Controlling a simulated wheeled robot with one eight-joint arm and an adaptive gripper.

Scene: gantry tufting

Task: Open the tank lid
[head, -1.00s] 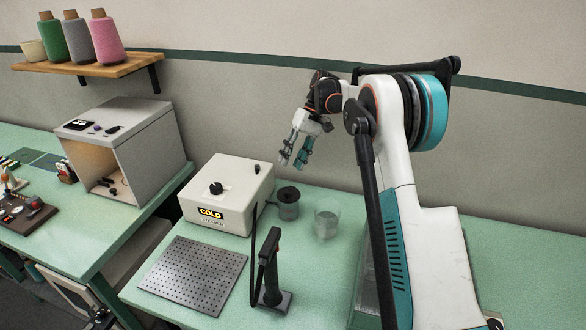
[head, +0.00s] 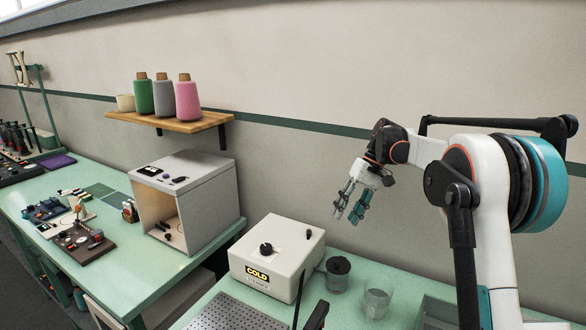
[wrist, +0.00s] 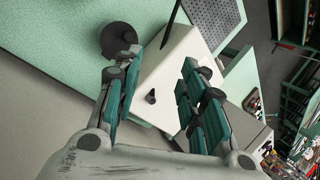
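The tank appears to be a white box (head: 275,255) with a yellow-on-black COLD label on its front. Its top carries a black round dial (head: 266,248) and a smaller black knob (head: 308,234) near the back right edge. The lid's outline cannot be made out; no opening shows. My gripper (head: 347,214) is open and empty, above and to the right of the box, pointing down. In the wrist view the box top (wrist: 180,65) lies below the fingers, and the small black knob (wrist: 151,97) shows in the gap between them, apart from both.
A dark-topped jar (head: 338,273) and a clear beaker (head: 377,303) stand close to the box's right. A perforated plate (head: 228,315) lies in front of it. A grey open-fronted cabinet (head: 188,200) stands left. A wall shelf (head: 170,121) holds thread cones.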

